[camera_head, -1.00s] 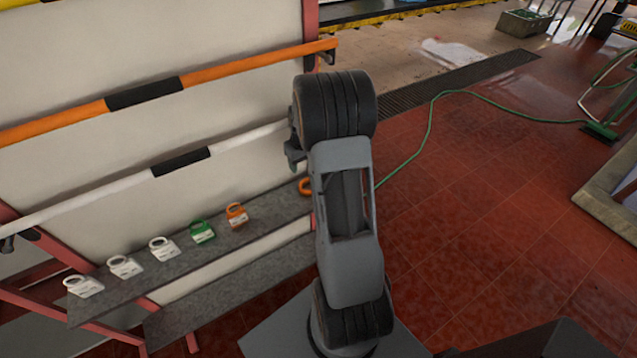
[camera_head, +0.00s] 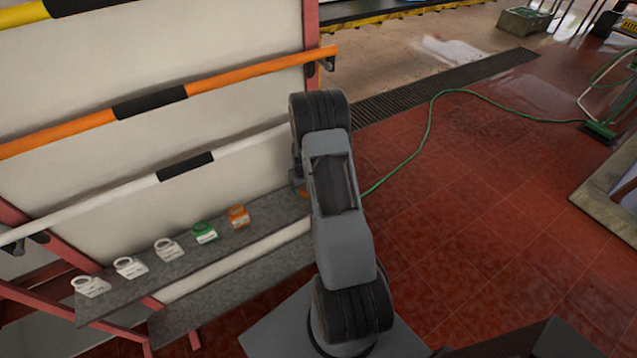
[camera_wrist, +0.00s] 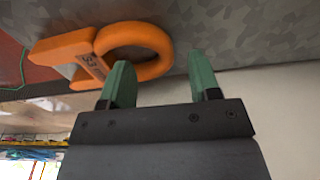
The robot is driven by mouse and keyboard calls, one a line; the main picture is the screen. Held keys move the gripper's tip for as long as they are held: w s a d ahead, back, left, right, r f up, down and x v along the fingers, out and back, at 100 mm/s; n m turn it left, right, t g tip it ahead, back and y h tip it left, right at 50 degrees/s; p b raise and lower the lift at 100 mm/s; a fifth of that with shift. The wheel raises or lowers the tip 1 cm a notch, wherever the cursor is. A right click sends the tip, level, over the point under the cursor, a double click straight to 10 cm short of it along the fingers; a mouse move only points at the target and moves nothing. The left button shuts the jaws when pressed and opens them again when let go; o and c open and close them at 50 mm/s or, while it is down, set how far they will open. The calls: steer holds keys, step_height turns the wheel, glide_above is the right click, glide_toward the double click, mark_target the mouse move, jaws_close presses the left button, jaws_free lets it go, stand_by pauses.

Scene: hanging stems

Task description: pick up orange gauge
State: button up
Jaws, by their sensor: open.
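In the wrist view an orange gauge (camera_wrist: 68,50), a ring with a lettered tab, lies on the grey speckled shelf. My gripper (camera_wrist: 160,60) is open and empty, with two green fingers close to the ring. The left finger overlaps the ring's near edge and opening; the right finger is just outside its right side. Contact cannot be told. In the head view my arm hides my gripper and most of an orange gauge (camera_head: 303,192) at the shelf's right end. Another orange gauge (camera_head: 238,217) stands farther left, apart from my arm.
On the same shelf (camera_head: 130,305) stand a green gauge (camera_head: 205,232) and several white gauges (camera_head: 167,250). A white bar (camera_head: 100,200) and an orange bar (camera_head: 220,84) run above it along a pale panel. Open red tiled floor (camera_head: 480,220) lies to the right.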

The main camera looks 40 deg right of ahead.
steer(key=shift+w+f, duration=0.1)
steer(key=shift+f, duration=0.9)
steer(key=shift+c, duration=0.2)
steer(key=c, duration=1)
steer(key=shift+r, duration=0.1)
